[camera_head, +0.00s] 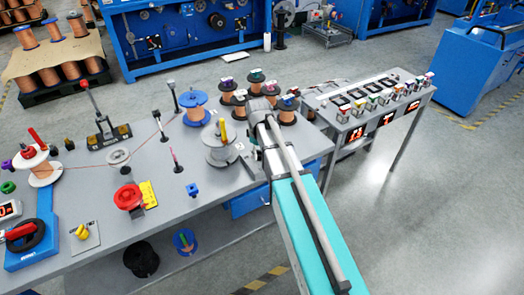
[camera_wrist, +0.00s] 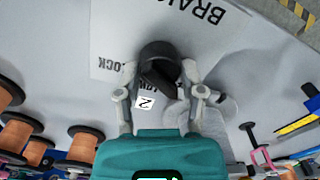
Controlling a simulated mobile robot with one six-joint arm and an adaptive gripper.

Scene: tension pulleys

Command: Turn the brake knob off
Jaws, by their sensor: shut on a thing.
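The brake knob (camera_wrist: 157,52) is a dark round knob with a bar across its face, seen at the upper middle of the wrist view. It sits on a light label plate (camera_wrist: 112,42) with black lettering, partly readable as "BRA..." and "LOCK". My gripper (camera_wrist: 159,72) is shut on the knob, with one finger on each side of it. In the head view my arm covers the knob, and the finger contact is hidden there.
The grey workbench (camera_head: 185,245) carries a grey spool (camera_head: 217,150) close left of my arm, a blue spool (camera_head: 195,107) and several copper spools behind. A red knob (camera_head: 129,198) is further left. A second table (camera_head: 368,135) stands at right, with clear floor in front.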

